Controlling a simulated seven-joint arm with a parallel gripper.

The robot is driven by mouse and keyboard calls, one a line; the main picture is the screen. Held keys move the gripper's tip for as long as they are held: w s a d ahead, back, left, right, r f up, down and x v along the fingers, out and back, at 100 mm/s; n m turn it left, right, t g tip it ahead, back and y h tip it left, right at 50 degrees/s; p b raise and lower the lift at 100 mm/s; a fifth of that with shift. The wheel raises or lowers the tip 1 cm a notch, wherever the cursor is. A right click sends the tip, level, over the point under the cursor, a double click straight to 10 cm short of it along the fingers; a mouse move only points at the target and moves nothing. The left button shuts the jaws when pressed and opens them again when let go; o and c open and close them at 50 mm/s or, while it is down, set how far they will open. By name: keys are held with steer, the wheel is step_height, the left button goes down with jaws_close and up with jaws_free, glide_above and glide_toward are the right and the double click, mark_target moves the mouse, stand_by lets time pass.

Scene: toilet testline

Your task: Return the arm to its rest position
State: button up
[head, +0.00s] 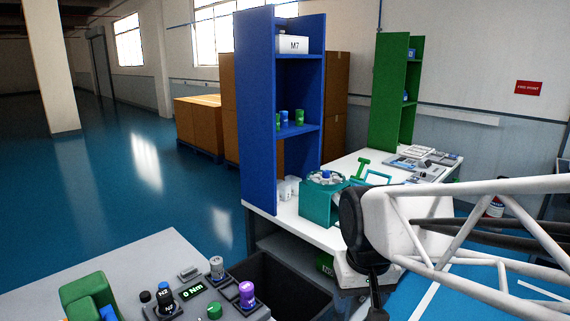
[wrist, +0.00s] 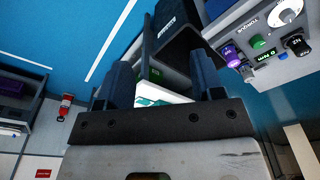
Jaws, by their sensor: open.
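My arm, a white lattice frame with dark joints, comes in from the right in the head view and ends in front of the white workbench (head: 273,207). In the wrist view my gripper (wrist: 162,82) shows two dark fingers spread apart, with nothing between them that I can see held. Beyond the fingers are a dark bin (wrist: 186,48) and a white and teal item, partly hidden. In the head view the fingers are not clearly seen.
A grey table with a torque control panel (head: 203,300) stands at the lower left, beside a black bin (head: 285,282). The blue shelf (head: 258,120), teal box (head: 318,206) and green shelf (head: 387,90) stand behind. Open blue floor lies left.

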steer(key=s+d+m+t, duration=0.1)
steer(key=s+d, duration=0.4)
steer(key=s, duration=0.3)
steer(key=shift+d+f, duration=0.15)
steer(key=shift+d, duration=0.15)
stand_by(1.6)
